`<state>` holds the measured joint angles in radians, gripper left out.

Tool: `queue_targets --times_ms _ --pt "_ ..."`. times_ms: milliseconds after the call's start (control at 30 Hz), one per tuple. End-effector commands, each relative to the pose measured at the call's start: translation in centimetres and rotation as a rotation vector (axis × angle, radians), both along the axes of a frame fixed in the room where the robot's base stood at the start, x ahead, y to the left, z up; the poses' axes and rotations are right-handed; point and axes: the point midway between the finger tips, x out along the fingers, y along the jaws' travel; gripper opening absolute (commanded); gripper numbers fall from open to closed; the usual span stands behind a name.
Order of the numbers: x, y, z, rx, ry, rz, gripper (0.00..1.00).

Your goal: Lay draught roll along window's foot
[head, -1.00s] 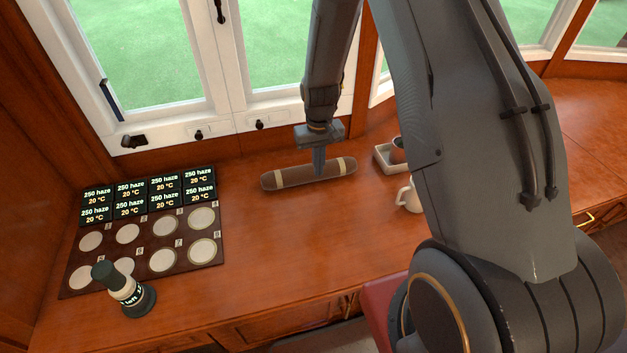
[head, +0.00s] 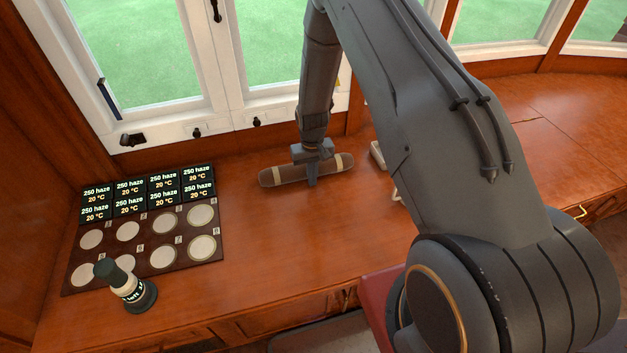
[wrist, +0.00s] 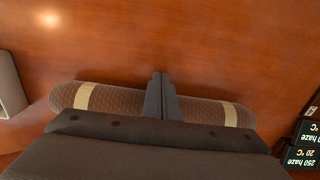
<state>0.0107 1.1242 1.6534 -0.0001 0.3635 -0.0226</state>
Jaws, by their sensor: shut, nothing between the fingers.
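The draught roll (head: 282,176) is a brown padded cylinder with a pale band near each end. It lies on the wooden sill top in front of the window (head: 240,60), roughly along the window's foot, with a strip of bare wood between them. My gripper (head: 312,183) is shut and empty, pointing down at the middle of the roll, on its near side or over it. In the wrist view the shut fingers (wrist: 161,97) cover the roll's middle, and the roll (wrist: 120,100) shows on both sides. I cannot tell whether the fingers touch it.
A dark board (head: 180,231) with pale discs and several small displays lies at the left. A dark-topped hand tool (head: 127,287) stands at its near corner. The wood in front is clear.

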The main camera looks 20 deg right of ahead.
Motion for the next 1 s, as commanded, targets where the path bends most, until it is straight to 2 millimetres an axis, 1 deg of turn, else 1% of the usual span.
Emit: queue_targets --times_ms 100,467,567,1000 --pt "0.6 0.0 0.0 0.000 0.000 0.000 0.00" --pt "0.7 0.0 0.0 0.000 0.000 0.000 0.00" --pt "1.3 0.0 -0.1 0.000 0.000 0.000 0.00" --pt "8.2 0.1 -0.4 0.000 -0.003 0.001 0.00"
